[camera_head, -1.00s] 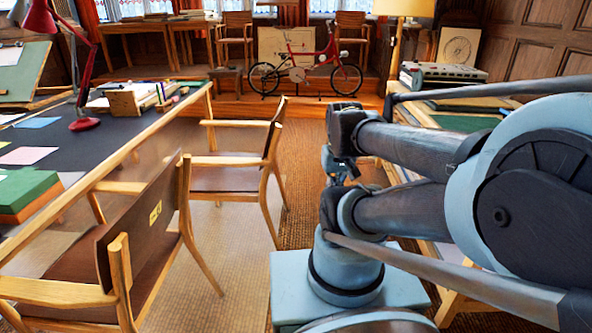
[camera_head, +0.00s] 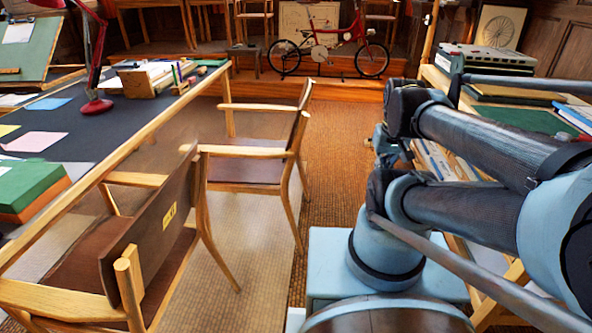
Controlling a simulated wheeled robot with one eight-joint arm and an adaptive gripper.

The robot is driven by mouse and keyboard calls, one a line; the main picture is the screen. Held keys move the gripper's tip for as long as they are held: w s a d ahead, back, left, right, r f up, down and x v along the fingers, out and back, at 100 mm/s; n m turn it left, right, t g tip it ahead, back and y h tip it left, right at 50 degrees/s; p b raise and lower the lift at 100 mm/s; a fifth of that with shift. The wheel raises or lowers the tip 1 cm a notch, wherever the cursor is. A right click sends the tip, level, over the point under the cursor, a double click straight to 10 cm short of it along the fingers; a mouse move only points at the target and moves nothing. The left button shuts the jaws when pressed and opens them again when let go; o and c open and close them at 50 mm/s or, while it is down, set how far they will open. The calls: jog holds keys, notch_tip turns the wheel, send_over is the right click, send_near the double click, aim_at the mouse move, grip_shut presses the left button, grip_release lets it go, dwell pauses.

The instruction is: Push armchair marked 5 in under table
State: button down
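An armchair (camera_head: 150,237) with a wooden frame and brown back stands at the lower left, its back toward me. A yellow label (camera_head: 169,216) is on its back; the mark is too small to read surely. The chair is beside the long dark-topped table (camera_head: 95,128), its front facing the table edge and most of its body outside. A second armchair (camera_head: 262,150) stands farther along the same edge; no label shows on it. My arm is folded at the right, apart from both chairs. My gripper (camera_head: 391,155) seems to hang below the wrist, mostly hidden; its fingers are unclear.
Bare matting (camera_head: 335,165) lies between the second chair and my arm. Another table (camera_head: 508,116) stands behind my arm at the right. A red bicycle (camera_head: 330,45) stands on a raised step at the back. A red lamp (camera_head: 97,106) and green box (camera_head: 38,184) are on the long table.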

jog(key=w+a+r+n+y, duration=0.1)
jog(key=w+a+r+n, duration=0.15)
jog(key=w, duration=0.45)
jog(key=w+a+r+n, duration=0.1)
jog(key=w+r+n, duration=0.15)
jog(key=w, duration=0.45)
jog(key=w+a+f+n+g, duration=0.1)
jog(key=w+a+n, duration=0.15)
jog(key=w, duration=0.55)
jog(key=w+a+f+n, duration=0.2)
jog(key=w+a, duration=0.1)
jog(key=w, duration=0.5)
jog(key=w+a+f+n+y, duration=0.2)
jog(key=w+a+f+n, duration=0.3)
jog(key=w+f, duration=0.65)
jog(key=w+a+f+n, duration=0.1)
jog(key=w+a+f, duration=0.2)
jog(key=a+f, duration=0.2)
jog(key=w+a+f+n, duration=0.1)
jog(key=a+f, duration=0.3)
jog(key=f, duration=0.8)
jog(key=w+a+f+n+g, duration=0.1)
jog(key=w+a+f, duration=0.3)
jog(key=f, duration=0.4)
jog(key=shift+w+a+f, duration=0.25)
jog(key=shift+w+a, duration=0.05)
jog(key=shift+a, duration=0.5)
